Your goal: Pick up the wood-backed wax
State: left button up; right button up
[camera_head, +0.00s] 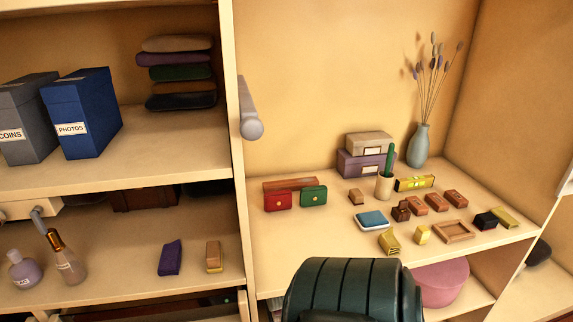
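No thing is clearly marked as the wood-backed wax. A small upright block with a tan wooden part and a yellowish part (213,257) stands on the lower left shelf, beside a dark purple block (170,258). On the right-hand shelf, a small tan wooden block (356,197) and several brown blocks, one of them here (419,205), also look wooden. I cannot tell which of these is the wax. Neither of my grippers shows in the head view.
A dark green ribbed thing like a chair back (342,285) stands before the right-hand shelf. A grey rod end (250,115) juts from the upright panel. The lower left shelf's middle is clear.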

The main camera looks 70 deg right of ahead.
aim_at(214, 252)
jog(key=z, duration=1.65)
